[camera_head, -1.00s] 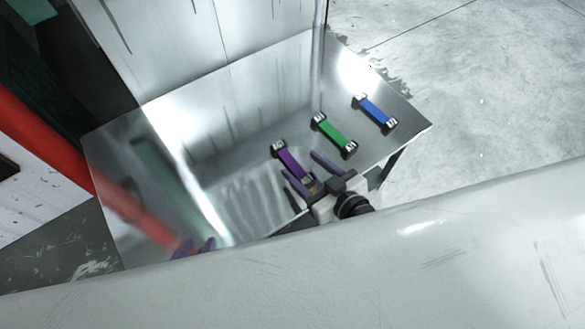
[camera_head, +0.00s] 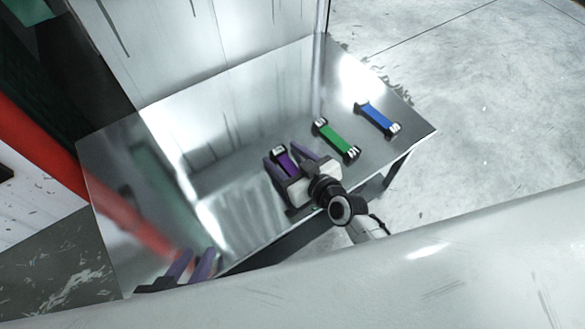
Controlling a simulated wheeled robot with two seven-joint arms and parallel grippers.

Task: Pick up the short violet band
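The short violet band (camera_head: 285,162) lies on the shiny metal table, with a black end piece at its far end. Its near end is hidden under my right gripper. My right gripper (camera_head: 286,154) is open, its two purple fingers spread on either side of the band. I cannot tell whether the fingers touch the band or how high they are above the table. My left gripper (camera_head: 195,256) is at the table's near left edge, its two purple fingers apart and nothing between them.
A green band (camera_head: 336,139) and a blue band (camera_head: 378,117) lie to the right of the violet one on the metal table (camera_head: 240,130). A white panel (camera_head: 215,35) stands at the table's back. The table's left part is clear.

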